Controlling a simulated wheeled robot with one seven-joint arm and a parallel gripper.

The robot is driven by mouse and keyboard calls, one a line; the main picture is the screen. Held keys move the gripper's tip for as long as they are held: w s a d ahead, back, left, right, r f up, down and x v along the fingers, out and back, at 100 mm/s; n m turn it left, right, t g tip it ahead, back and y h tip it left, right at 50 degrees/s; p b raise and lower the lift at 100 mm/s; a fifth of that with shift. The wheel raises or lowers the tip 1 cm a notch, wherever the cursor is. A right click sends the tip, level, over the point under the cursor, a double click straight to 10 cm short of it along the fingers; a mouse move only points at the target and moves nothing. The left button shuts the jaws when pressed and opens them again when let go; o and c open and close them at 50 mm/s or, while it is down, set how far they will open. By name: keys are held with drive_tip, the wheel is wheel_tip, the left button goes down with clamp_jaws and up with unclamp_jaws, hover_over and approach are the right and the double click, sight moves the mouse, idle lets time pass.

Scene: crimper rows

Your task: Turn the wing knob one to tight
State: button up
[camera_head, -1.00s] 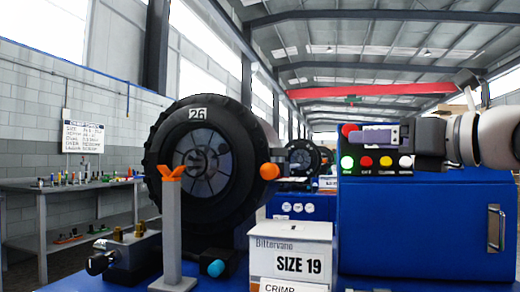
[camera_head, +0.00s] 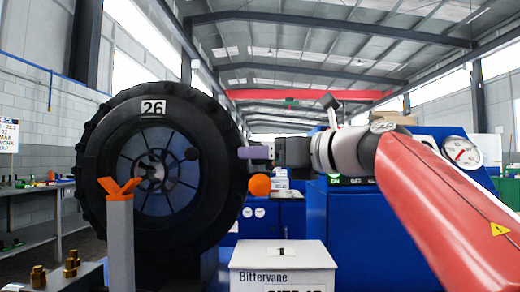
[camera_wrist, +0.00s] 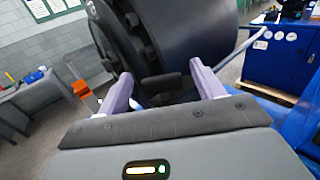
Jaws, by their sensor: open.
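I cannot clearly pick out the wing knob. A dark bar (camera_wrist: 162,83) shows between my fingers in the wrist view and may be part of it; I see no contact. My gripper (camera_head: 243,152) is at the head's right edge, above an orange ball (camera_head: 260,185). In the wrist view my gripper (camera_wrist: 160,75) has its two lavender fingers spread apart, facing the dark head (camera_wrist: 190,35).
A grey post (camera_head: 121,245) with an orange V-shaped top stands in front of the head at left. Brass fittings (camera_head: 70,262) are low left. A blue cabinet (camera_head: 365,225) stands right.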

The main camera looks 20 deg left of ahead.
drive_tip(key=shift+w+a, duration=0.3)
drive_tip(key=shift+a, duration=0.35)
